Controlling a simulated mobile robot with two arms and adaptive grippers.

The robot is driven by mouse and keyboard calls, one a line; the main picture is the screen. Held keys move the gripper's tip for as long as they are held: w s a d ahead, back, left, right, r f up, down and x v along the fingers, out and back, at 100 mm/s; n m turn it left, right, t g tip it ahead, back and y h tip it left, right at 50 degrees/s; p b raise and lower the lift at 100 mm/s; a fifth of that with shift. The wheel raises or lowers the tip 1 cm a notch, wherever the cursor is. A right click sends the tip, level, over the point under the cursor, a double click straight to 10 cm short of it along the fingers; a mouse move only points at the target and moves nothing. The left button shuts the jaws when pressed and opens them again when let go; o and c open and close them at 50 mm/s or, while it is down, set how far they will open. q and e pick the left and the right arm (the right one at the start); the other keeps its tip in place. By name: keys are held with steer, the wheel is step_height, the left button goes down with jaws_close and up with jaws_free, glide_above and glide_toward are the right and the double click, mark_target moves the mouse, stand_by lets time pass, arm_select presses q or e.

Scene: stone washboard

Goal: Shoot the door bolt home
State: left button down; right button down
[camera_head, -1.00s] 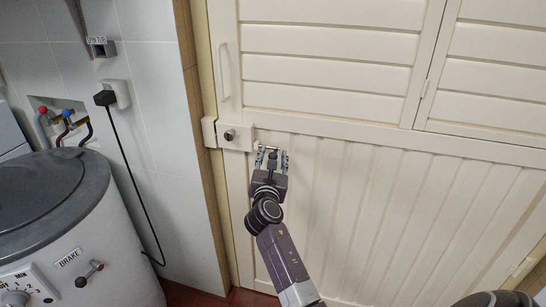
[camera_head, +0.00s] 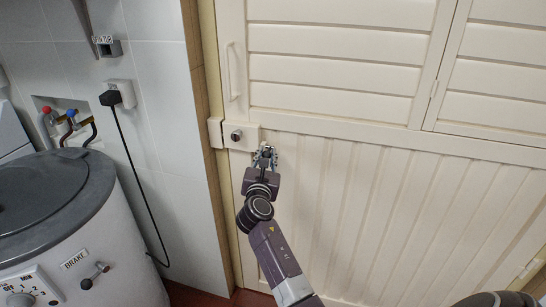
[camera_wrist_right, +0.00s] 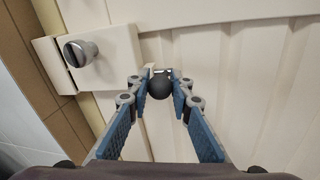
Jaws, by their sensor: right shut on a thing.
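The cream door (camera_head: 340,180) is closed, flush in its frame. A white lock case (camera_head: 243,139) with a round metal turn knob (camera_head: 236,136) sits at its left edge, beside a keeper block (camera_head: 215,132) on the frame. My right gripper (camera_head: 265,152) is just right of the case. In the right wrist view, its fingertips (camera_wrist_right: 160,82) are shut on the bolt's dark ball knob (camera_wrist_right: 160,88). A short bit of metal rod (camera_wrist_right: 160,71) shows behind the ball. Whether the bolt's end is inside the keeper is hidden. My left gripper is out of view.
A vertical pull handle (camera_head: 233,72) is above the lock case. On the left stand a tiled wall (camera_head: 155,60) with a socket and hanging black cord (camera_head: 128,155), and a white tub machine (camera_head: 90,235) with a grey lid. The door's lower panel is clear.

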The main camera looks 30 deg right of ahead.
steer(key=shift+w+a, duration=0.3)
steer(key=shift+a, duration=0.05)
steer(key=shift+s+d, duration=0.15)
steer(key=c, duration=2.1)
jaws_free()
steer(key=o, duration=0.4)
steer(key=shift+a, duration=0.2)
steer(key=shift+d, duration=0.15)
steer(key=shift+s, duration=0.15)
steer(key=v, duration=1.1)
steer(key=shift+s+a, duration=0.15)
steer(key=shift+a, duration=0.25)
